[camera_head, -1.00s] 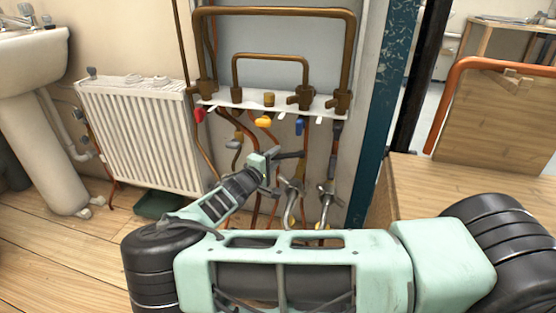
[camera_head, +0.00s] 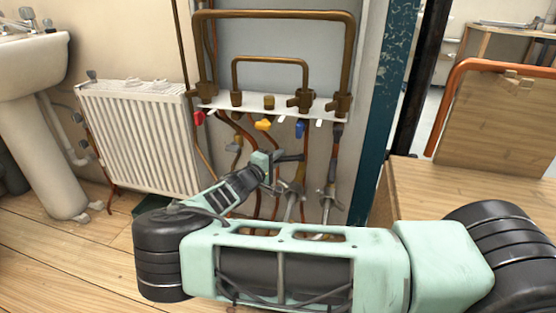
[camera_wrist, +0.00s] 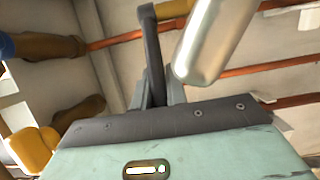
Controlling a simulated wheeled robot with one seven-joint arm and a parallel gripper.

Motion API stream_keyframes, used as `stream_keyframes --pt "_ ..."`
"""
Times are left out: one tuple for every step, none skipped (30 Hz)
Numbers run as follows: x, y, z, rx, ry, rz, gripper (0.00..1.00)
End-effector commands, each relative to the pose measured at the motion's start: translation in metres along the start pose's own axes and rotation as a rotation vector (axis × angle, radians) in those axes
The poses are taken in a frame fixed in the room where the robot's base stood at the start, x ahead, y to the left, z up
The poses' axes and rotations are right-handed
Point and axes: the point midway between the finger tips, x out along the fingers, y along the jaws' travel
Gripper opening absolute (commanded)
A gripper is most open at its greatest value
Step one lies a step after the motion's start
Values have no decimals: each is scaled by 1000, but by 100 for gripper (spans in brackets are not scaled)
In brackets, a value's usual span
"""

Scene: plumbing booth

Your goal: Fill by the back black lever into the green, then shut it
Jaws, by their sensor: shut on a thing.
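My gripper (camera_head: 277,161) is below the white valve shelf, in front of the pipes. In the wrist view my gripper (camera_wrist: 156,92) is shut on a dark grey-black bar, seemingly the black lever (camera_wrist: 151,50), which rises from between the fingers. A dark bar also sticks out to the right of my gripper in the head view. Whether it is the back lever I cannot tell. A dark green container (camera_head: 124,204) stands on the floor below the radiator, largely hidden behind my arm. Its contents and any water flow are not visible.
A red handle (camera_head: 199,118), a yellow handle (camera_head: 263,124) and a blue handle (camera_head: 299,129) hang under the shelf (camera_head: 285,104). A silver cylinder (camera_wrist: 212,38) is close to my fingers. A white radiator (camera_head: 140,135) and a sink (camera_head: 35,65) stand left.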

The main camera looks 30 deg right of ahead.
Motion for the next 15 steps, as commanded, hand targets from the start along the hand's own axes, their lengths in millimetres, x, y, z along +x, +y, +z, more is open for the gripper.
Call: stream_keyframes --pt "3 -3 -3 6 -33 -6 0" --pt "5 -4 -4 6 -59 -6 0" --pt "8 -4 -6 6 -93 -5 0" --pt "9 -4 -6 5 -119 -6 0" --pt "11 -5 -7 4 -144 -5 0" --pt "13 -5 -8 5 -175 -6 0" --pt "14 -5 -9 4 -198 -6 0" --pt "16 -4 -10 3 -218 -4 0" --pt "17 -4 -10 3 -243 -4 0" --pt "18 -4 -10 2 -258 -4 0" --pt "19 -4 -10 1 -271 -4 0" --pt "20 -3 -11 1 -285 -4 0" --pt "20 -3 -11 0 -293 -5 0" --pt "20 -2 -11 -2 -300 -5 0" --pt "20 -2 -11 -2 -305 -5 0"
